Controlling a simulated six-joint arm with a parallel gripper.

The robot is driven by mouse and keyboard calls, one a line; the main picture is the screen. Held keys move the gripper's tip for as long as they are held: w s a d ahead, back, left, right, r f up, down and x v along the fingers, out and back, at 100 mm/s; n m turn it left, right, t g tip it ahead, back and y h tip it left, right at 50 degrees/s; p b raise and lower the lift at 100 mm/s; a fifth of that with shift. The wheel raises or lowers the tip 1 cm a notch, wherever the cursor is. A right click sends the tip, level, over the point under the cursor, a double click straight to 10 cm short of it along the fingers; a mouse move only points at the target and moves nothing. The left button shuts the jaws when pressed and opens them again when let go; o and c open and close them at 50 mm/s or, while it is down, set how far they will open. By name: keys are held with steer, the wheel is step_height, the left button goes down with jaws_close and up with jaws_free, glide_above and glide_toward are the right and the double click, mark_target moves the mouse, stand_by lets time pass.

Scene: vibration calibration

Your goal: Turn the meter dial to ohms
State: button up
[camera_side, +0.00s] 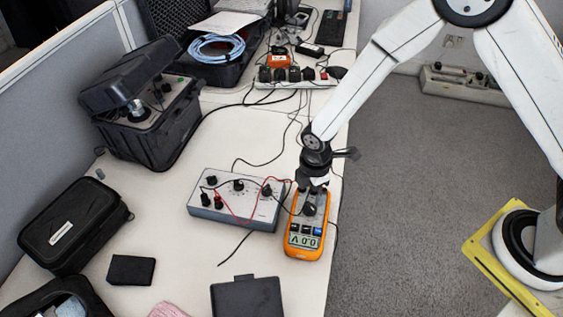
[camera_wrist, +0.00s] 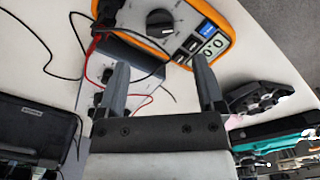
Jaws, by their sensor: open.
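The orange multimeter (camera_side: 291,240) lies on the table near its right edge, its display toward the camera reading about 0.0 V, upside down. Its black round dial (camera_side: 309,209) shows just below my gripper (camera_side: 312,184) in the side view. In the wrist view the meter (camera_wrist: 222,22) is at the top, with the dial (camera_wrist: 160,22) above the gap between my gripper's fingertips (camera_wrist: 159,64). My gripper is open and empty, with the fingers apart. The dial lies beyond the tips in that view; contact is not visible. The dial's markings are too small to read.
A grey box with knobs (camera_side: 225,214) stands left of the meter, with red and black leads between them. A black notebook-like item (camera_side: 247,297) lies in front. Black cases (camera_side: 72,228) stand at left. A power strip (camera_side: 296,84) lies behind. The table's right edge is close.

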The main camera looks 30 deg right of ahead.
mark_target(310, 205)
steer(key=shift+f, duration=3.5)
steer(key=shift+c, duration=0.2)
jaws_close()
steer(key=shift+m, duration=0.5)
steer(key=m, duration=0.2)
steer(key=shift+m, duration=2.5)
